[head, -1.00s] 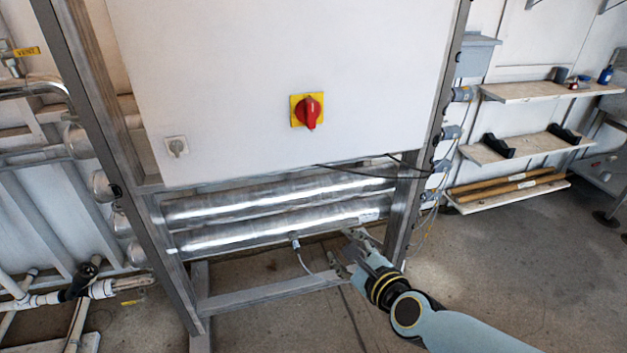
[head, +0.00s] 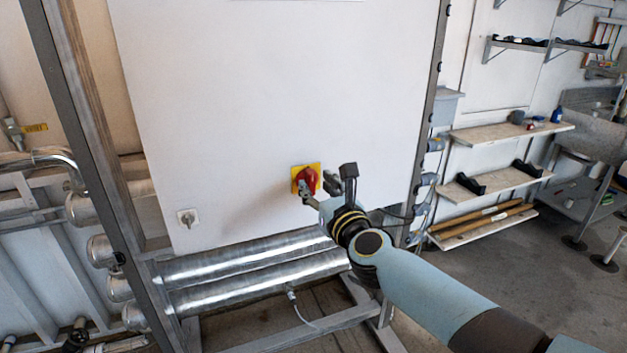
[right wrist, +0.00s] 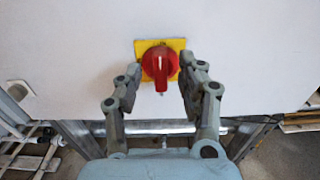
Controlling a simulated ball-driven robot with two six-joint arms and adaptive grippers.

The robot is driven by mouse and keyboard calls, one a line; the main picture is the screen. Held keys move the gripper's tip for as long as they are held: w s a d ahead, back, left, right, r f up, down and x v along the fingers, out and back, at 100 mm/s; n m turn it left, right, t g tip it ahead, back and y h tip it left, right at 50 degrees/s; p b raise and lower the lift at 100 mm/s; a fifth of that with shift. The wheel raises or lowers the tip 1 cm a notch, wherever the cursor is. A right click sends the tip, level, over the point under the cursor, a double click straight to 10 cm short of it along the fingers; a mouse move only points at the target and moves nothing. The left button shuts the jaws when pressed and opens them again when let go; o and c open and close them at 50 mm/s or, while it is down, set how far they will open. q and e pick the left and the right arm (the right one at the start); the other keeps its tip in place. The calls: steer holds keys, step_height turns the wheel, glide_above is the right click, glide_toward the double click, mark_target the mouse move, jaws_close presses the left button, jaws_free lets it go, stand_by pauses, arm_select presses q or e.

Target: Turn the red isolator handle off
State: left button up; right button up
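The red isolator handle (head: 307,177) sits on a yellow square plate (head: 295,172) on the front of the white cabinet (head: 240,110). In the right wrist view the handle (right wrist: 160,66) points straight down on its plate (right wrist: 142,46). My right gripper (head: 321,185) is just in front of it and partly covers it in the head view. In the right wrist view its two open fingers (right wrist: 157,88) stand to the left and right of the handle, with a gap on each side. My left gripper is not in view.
A small grey switch (head: 187,217) is low on the cabinet's left. Steel tubes (head: 240,262) run below the cabinet in a metal frame (head: 88,150). Shelves (head: 510,133) stand at the right wall.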

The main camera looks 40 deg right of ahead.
mark_target(306, 177)
steer(key=shift+x, duration=1.2)
jaws_close()
